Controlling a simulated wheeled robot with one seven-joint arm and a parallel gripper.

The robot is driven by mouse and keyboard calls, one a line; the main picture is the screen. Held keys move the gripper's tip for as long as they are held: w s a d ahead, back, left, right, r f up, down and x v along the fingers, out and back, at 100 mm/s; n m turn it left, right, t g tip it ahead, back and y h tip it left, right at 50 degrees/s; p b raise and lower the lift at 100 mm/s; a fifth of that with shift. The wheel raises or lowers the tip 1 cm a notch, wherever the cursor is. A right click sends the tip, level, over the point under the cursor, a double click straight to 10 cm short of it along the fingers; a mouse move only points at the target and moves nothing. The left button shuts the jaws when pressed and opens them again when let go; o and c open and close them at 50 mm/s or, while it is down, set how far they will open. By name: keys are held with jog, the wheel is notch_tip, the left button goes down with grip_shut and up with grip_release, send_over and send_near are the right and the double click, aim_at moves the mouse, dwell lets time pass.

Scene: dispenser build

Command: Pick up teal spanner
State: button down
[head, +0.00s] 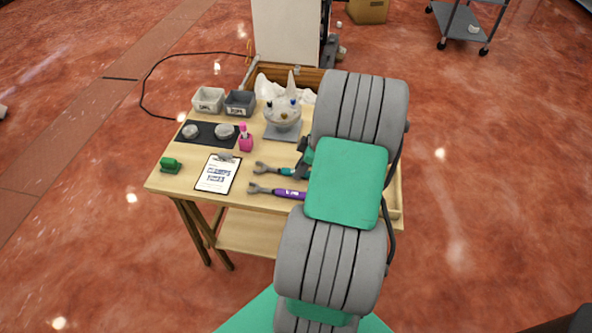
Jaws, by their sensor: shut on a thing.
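The teal spanner (287,171) lies level at the right half of the wooden table, its grey open end pointing left. My gripper (303,172) is at the spanner's right part and is shut on it. My arm hides most of the gripper and the spanner's right end. I cannot tell whether the spanner touches the table top. A purple spanner (288,194) lies just in front of it, its right end also hidden by my arm.
The table (262,204) also holds a clipboard (217,173), a pink bottle (245,140), a green block (170,165), a black mat (207,133) with two round pieces, two small bins (208,100) and a round dispenser part (283,115). An open wooden box stands behind.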

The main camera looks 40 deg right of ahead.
aim_at(294, 170)
jog(key=r, duration=0.3)
jog(key=shift+w+d+r+b, duration=0.1)
jog(key=shift+d+r+b, duration=0.1)
jog(key=shift+r+b, duration=0.15)
jog(key=s+d+r+p, duration=0.1)
jog(key=s+d+r, duration=0.1)
jog(key=d+r, duration=0.7)
jog(key=d, duration=0.4)
jog(key=shift+d+r, duration=0.25)
jog(key=shift+s, duration=0.1)
jog(key=c, duration=1.9)
grip_release()
grip_shut()
